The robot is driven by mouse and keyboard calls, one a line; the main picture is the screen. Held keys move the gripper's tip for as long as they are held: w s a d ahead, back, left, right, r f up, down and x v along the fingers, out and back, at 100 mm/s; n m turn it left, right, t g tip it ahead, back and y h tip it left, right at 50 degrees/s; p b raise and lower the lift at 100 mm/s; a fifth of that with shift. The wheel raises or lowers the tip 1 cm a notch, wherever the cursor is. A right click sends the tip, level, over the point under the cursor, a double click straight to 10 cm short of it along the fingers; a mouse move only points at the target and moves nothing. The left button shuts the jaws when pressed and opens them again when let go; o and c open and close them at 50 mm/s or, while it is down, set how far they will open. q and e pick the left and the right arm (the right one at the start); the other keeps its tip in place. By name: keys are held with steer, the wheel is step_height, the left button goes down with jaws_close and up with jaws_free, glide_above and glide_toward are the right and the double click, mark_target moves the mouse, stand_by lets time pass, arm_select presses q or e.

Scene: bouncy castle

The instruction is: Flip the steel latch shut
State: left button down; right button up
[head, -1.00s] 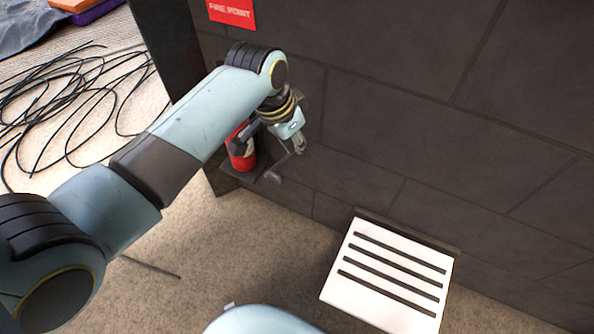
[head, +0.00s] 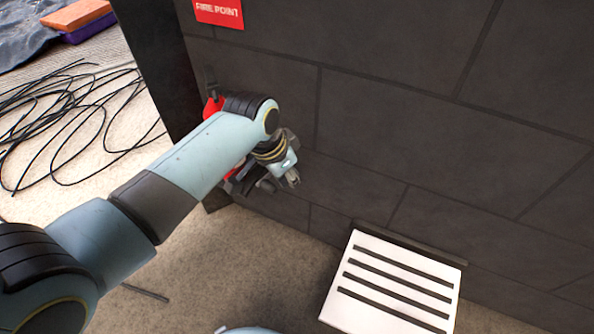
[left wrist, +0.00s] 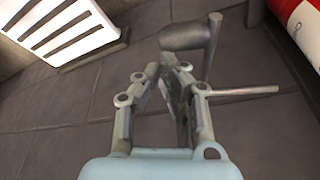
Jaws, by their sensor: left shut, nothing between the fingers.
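The steel latch appears in the left wrist view as a grey cylindrical grip (left wrist: 183,37) on a short flat arm, with a thin rod below it pointing right. In the head view it is mostly hidden behind my left gripper. My left gripper (head: 292,182) is shut and empty, low by the dark wall, in front of the red extinguisher. In the left wrist view its fingertips (left wrist: 174,68) are just below the grip; I cannot tell if they touch it. My right gripper is not in view.
A red fire extinguisher (head: 212,106) stands by the wall, partly behind my left arm; it also shows in the wrist view (left wrist: 300,28). A white slatted panel (head: 392,285) is at lower right. Black cable (head: 70,125) lies coiled at left. A red sign (head: 219,13) hangs above.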

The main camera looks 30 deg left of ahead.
mark_target(258, 183)
arm_select(q)
steer(key=shift+s+a, duration=0.15)
steer(key=shift+s, duration=0.25)
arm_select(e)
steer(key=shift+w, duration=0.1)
arm_select(q)
steer(key=shift+r, duration=0.1)
